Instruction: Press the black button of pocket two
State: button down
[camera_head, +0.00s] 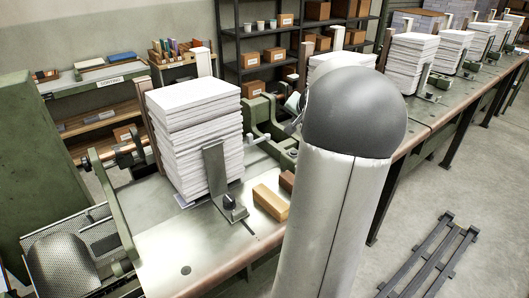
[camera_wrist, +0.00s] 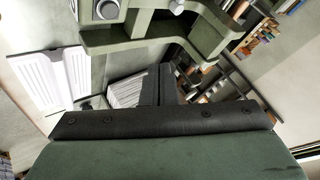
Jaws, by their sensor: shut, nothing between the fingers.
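Several pockets stand in a row along the bench, each with a stack of white paper. The nearest stack (camera_head: 195,135) is in full view in the head view. The second stack (camera_head: 338,66) is partly hidden behind my arm, and I cannot make out its black button. A dark knob (camera_head: 229,201) sits on the foot of the metal bracket before the nearest stack. In the wrist view my gripper (camera_wrist: 161,72) is shut and empty, pointing towards a green machine frame (camera_wrist: 150,35). I cannot tell whether it touches anything. My arm hides it in the head view.
The bench top (camera_head: 185,245) is bare at the front, with a wooden block (camera_head: 270,203) beside the bracket. Green machine parts (camera_head: 262,125) stand between the first two stacks. A dark pallet (camera_head: 430,262) lies on the floor at right.

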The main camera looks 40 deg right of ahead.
jog(key=shift+s+d, duration=0.1)
jog(key=shift+d, duration=0.15)
jog(key=b, duration=0.6)
send_over(293, 149)
jog(key=s+a, duration=0.1)
jog(key=s, duration=0.1)
jog(key=f, duration=0.7)
jog(key=shift+a+f, duration=0.2)
jog(key=shift+f, duration=0.15)
jog(key=shift+f+b, duration=0.4)
jog(key=shift+f, duration=0.15)
jog(key=shift+f, duration=0.1)
dwell(0.5)
jog(key=shift+f+b, duration=0.35)
jog(key=shift+b, duration=0.35)
jog(key=shift+f+b, duration=0.45)
jog(key=shift+b, duration=0.2)
dwell(0.4)
jog(key=shift+r, duration=0.1)
jog(key=shift+r+p, duration=0.45)
jog(key=shift+r, duration=0.35)
